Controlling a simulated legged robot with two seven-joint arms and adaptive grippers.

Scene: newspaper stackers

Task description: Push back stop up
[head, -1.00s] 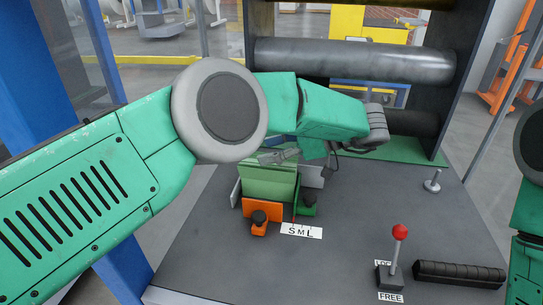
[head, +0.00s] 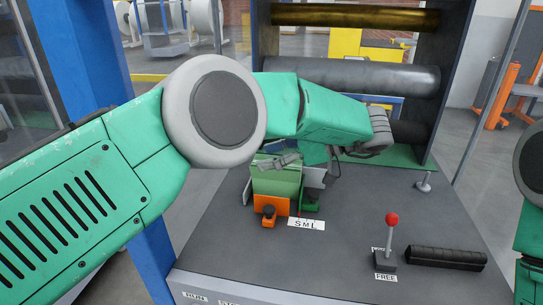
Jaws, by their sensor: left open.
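A small stop assembly stands on the grey table, left of centre. It has a light green block (head: 277,182), an orange bracket (head: 270,207) with a black knob, and a darker green bracket (head: 309,202) with a dark knob. A white label (head: 306,224) reading S M L lies in front. I cannot tell for sure which part is the back stop. My left gripper (head: 312,165) is just above and behind the assembly. Its grey fingers are open and partly hidden by my green forearm. I cannot tell whether they touch the light green block. My right gripper is out of frame.
A red-knobbed lever (head: 391,230) stands on the table by a FREE label (head: 386,278). A black ribbed bar (head: 445,258) lies right of it. A metal peg (head: 424,182) stands farther back. Large rollers (head: 350,76) cross the back. A blue post (head: 95,70) stands left.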

